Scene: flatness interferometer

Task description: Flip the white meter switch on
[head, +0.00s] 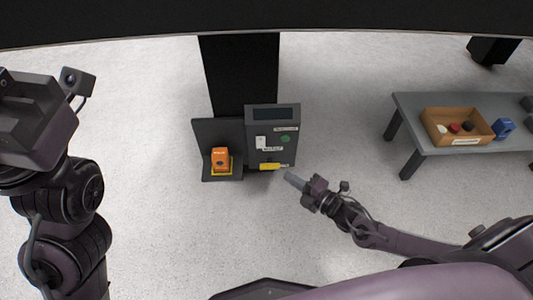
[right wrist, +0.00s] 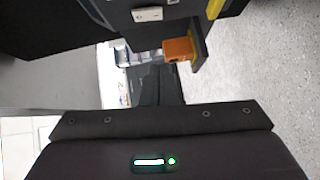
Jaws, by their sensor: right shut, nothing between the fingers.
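The white meter switch (head: 261,142) is a small white rocker on the front of the grey meter box (head: 291,153). It also shows at the top of the right wrist view (right wrist: 147,14). I cannot tell which way it is set. My right gripper (head: 290,178) is shut and empty, just right of and below the box's lower right corner, apart from the switch. The body of my left gripper (head: 35,115) is at the far left, well away from the box; its fingers cannot be made out.
A green round button (head: 285,139) and a yellow handle (head: 270,166) are on the box. An orange block (head: 220,153) sits on a dark bracket (head: 203,133) to its left. At right, a grey table (head: 419,142) carries a wooden tray (head: 431,128) and a blue object (head: 504,127).

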